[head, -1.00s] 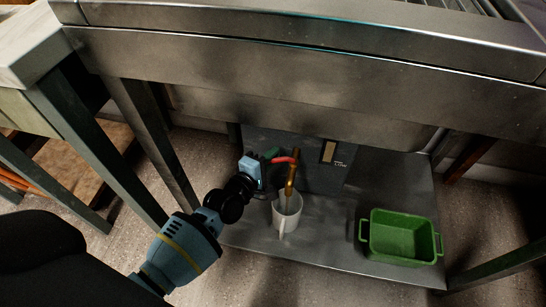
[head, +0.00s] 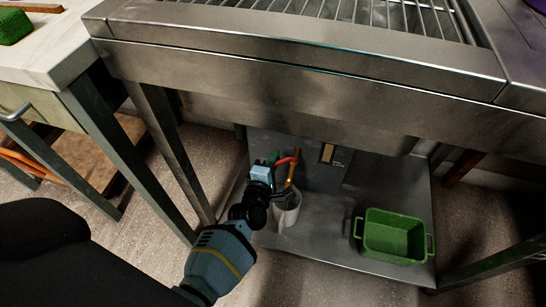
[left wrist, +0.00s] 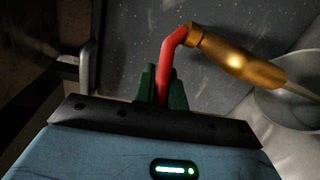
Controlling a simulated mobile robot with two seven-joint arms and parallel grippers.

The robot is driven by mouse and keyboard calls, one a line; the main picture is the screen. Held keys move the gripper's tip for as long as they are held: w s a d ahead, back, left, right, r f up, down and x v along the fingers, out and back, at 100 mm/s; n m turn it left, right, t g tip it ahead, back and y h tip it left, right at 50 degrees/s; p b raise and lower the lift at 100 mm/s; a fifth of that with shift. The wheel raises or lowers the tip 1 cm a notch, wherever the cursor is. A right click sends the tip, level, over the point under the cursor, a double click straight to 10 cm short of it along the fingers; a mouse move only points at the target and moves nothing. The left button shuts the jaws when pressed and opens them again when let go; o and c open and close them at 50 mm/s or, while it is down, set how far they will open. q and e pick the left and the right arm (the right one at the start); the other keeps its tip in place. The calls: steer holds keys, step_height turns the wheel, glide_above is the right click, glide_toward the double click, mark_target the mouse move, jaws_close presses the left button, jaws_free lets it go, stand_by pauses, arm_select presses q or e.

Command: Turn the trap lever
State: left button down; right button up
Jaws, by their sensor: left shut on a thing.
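The red trap lever (head: 287,160) sits at the top of a brass spout (head: 291,172) on a grey box under the steel counter. In the left wrist view the lever (left wrist: 167,75) runs up from between my green fingertips and bends right to the brass spout (left wrist: 235,58). My left gripper (head: 273,162) is shut on the lever; it also shows in the left wrist view (left wrist: 163,88). My right gripper is out of view.
A green two-handled tub (head: 393,238) stands on the low steel shelf (head: 325,236), right of the mug. The steel counter (head: 290,75) overhangs the lever. Table legs stand at the left and right. The shelf between mug and tub is clear.

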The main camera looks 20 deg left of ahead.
arm_select(q)
steer(key=shift+r, duration=0.1)
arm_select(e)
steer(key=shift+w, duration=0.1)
arm_select(q)
steer(key=c, duration=1.5)
jaws_free()
steer(key=shift+o, duration=0.2)
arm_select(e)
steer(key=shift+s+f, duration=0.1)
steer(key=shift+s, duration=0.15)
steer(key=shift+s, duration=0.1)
